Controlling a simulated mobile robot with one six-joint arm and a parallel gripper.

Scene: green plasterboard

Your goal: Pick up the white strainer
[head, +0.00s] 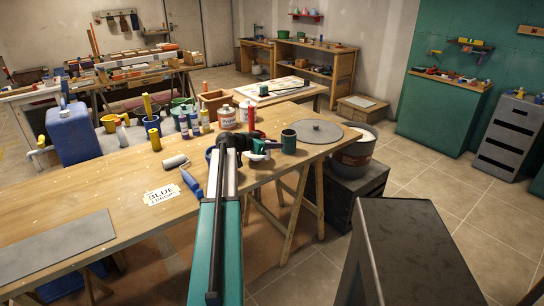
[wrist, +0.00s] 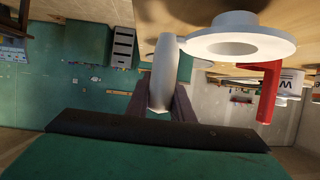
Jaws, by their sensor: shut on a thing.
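The white strainer (head: 258,157) is at the right of my gripper (head: 240,143) over the wooden workbench (head: 110,190) in the head view. In the wrist view its round white rim (wrist: 240,46) shows at the upper right, and a pale handle-like part (wrist: 163,72) stands between the dark fingers. My gripper (wrist: 160,102) is shut on this pale part. The gripper hides part of the strainer in the head view. I cannot tell whether the strainer touches the bench.
A dark green mug (head: 289,141) stands just right of the strainer. A red bottle (head: 250,116) and white-and-red cans (head: 227,117) stand behind. A grey round disc (head: 314,132) lies farther right. A paint roller (head: 175,162) and a blue-handled tool (head: 191,183) lie at left.

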